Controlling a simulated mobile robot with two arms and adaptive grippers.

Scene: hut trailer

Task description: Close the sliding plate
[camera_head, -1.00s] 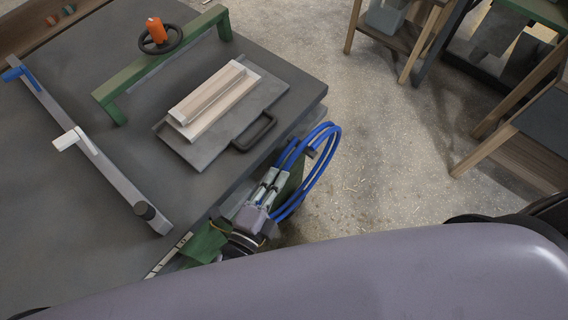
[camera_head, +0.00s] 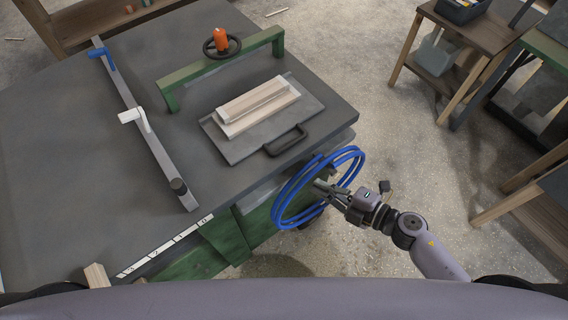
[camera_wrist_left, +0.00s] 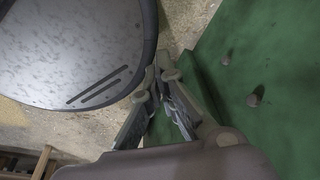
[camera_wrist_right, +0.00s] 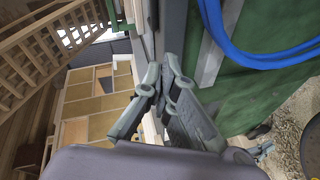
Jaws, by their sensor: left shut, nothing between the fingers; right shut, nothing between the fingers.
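The sliding plate (camera_head: 232,150) looks like the flat grey plate with a black handle (camera_head: 287,140) on its front edge. It lies on the dark machine table near the right edge, with a pale wooden block (camera_head: 257,105) on top. My right gripper (camera_head: 318,186) is below and right of the handle, apart from it, beside the table's side and by a blue hose coil. In the right wrist view its fingers (camera_wrist_right: 165,75) are together and empty. My left gripper (camera_wrist_left: 160,72) is outside the head view. In the left wrist view it is shut and empty beside a green panel.
The blue hose coil (camera_head: 287,207) hangs at the table's side and also shows in the right wrist view (camera_wrist_right: 250,55). A green bar (camera_head: 215,68) and a grey rail (camera_head: 150,135) stand on the table. Wooden stools and shelves (camera_head: 470,45) stand right. Floor between is clear.

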